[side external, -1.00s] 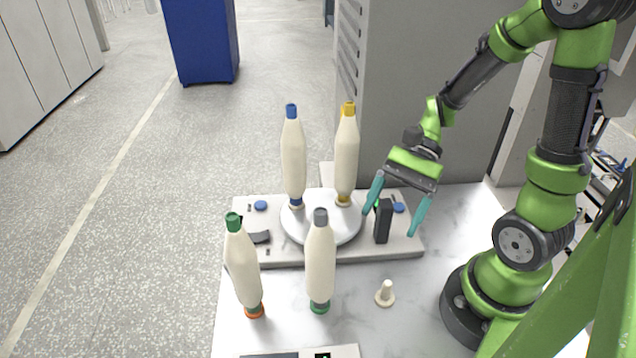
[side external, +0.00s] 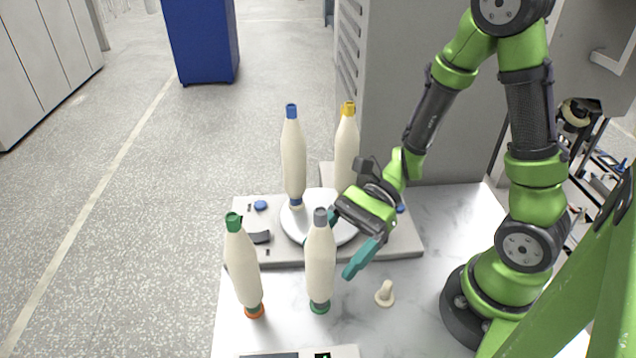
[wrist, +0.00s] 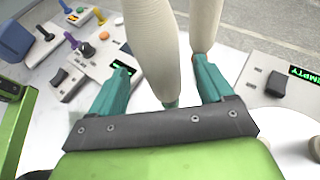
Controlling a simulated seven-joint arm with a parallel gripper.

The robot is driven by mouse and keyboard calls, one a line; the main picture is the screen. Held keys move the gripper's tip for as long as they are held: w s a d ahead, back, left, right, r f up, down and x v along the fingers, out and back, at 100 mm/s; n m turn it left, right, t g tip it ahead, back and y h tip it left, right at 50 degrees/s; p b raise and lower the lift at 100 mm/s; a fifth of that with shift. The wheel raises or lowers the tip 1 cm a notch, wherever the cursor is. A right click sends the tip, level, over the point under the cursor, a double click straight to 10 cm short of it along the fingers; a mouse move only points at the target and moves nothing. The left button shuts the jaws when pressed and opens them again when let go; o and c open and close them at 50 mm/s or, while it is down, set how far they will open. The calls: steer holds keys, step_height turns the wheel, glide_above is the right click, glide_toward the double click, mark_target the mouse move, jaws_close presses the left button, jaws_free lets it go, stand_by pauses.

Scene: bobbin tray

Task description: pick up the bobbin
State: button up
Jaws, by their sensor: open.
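A cream bobbin with a grey top and green base (side external: 320,262) stands upright on the white table. My gripper (side external: 336,250) is open beside its upper part, tilted down. One teal finger is right of the bobbin; the other is mostly hidden behind it. In the wrist view this bobbin (wrist: 152,45) shows between the two open fingers (wrist: 162,85), with no clear contact. A second bobbin with a green top and orange base (side external: 243,268) stands to its left; in the wrist view it (wrist: 204,22) is beyond the right finger.
A blue-topped bobbin (side external: 293,160) and a yellow-topped bobbin (side external: 347,150) stand at the round white plate (side external: 292,228) on the grey board (side external: 410,243). A small cream peg (side external: 385,293) stands right of the bobbins. A panel (wrist: 285,88) reads EMPTY.

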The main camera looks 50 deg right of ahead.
mark_target(314, 274)
steer(key=shift+x, duration=2.7)
steer(key=c, duration=1.1)
